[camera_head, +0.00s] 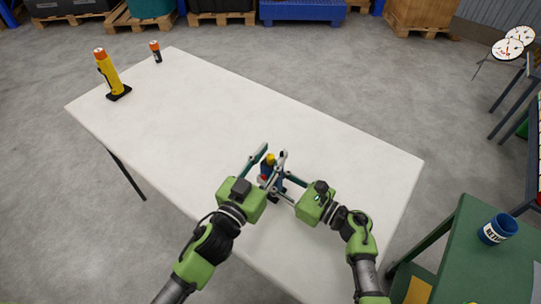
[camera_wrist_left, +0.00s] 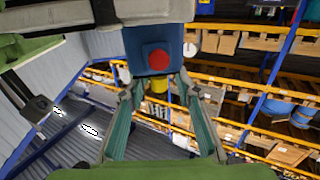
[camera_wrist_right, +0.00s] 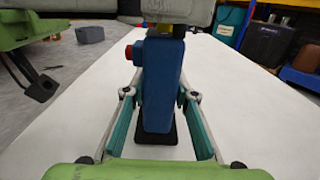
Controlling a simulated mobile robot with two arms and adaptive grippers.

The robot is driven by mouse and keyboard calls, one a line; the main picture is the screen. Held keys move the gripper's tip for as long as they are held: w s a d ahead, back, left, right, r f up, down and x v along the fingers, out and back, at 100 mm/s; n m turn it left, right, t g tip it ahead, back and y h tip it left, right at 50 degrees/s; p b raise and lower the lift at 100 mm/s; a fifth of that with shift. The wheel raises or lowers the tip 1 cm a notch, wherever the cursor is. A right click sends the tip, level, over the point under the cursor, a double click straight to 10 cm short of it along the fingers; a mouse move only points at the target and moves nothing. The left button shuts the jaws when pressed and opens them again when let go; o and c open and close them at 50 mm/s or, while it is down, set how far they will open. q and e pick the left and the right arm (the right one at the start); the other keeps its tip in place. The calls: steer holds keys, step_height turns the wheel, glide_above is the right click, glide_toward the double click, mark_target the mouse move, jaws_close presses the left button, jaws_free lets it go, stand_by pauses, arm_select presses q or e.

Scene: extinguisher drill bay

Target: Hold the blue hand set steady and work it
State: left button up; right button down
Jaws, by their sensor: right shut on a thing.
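The blue hand set (camera_head: 266,169) stands upright near the table's front edge, with a yellow top, a red button on one side and a black base. My right gripper (camera_head: 277,183) is shut on its blue body, which also shows between the fingers in the right wrist view (camera_wrist_right: 162,85). My left gripper (camera_head: 273,152) is open, with its fingers apart around the level of the yellow top. In the left wrist view the hand set's blue body (camera_wrist_left: 142,62) and red button face the camera. The fingers partly hide the hand set in the head view.
A yellow cylinder with an orange top (camera_head: 110,75) stands at the table's far left, with a small black-and-orange cylinder (camera_head: 155,51) beyond it. The white table (camera_head: 250,110) is otherwise clear. A green side table (camera_head: 465,260) at right holds a blue mug (camera_head: 497,229).

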arm_select(q)
jaws_close()
steer(key=shift+m+h, duration=0.3)
steer(key=shift+h, duration=0.1)
steer(key=m+g+h, duration=0.6)
steer(key=g, duration=0.1)
steer(key=shift+w+r+h, duration=0.1)
steer(key=shift+w+h, duration=0.05)
steer(key=shift+h, duration=0.15)
steer(key=shift+m+g+h, duration=0.6)
steer(key=shift+m+g, duration=0.7)
steer(key=shift+g, duration=0.65)
steer(key=shift+m+g+h, duration=0.6)
steer(key=shift+m+g, duration=0.7)
steer(key=shift+g, duration=0.65)
jaws_free()
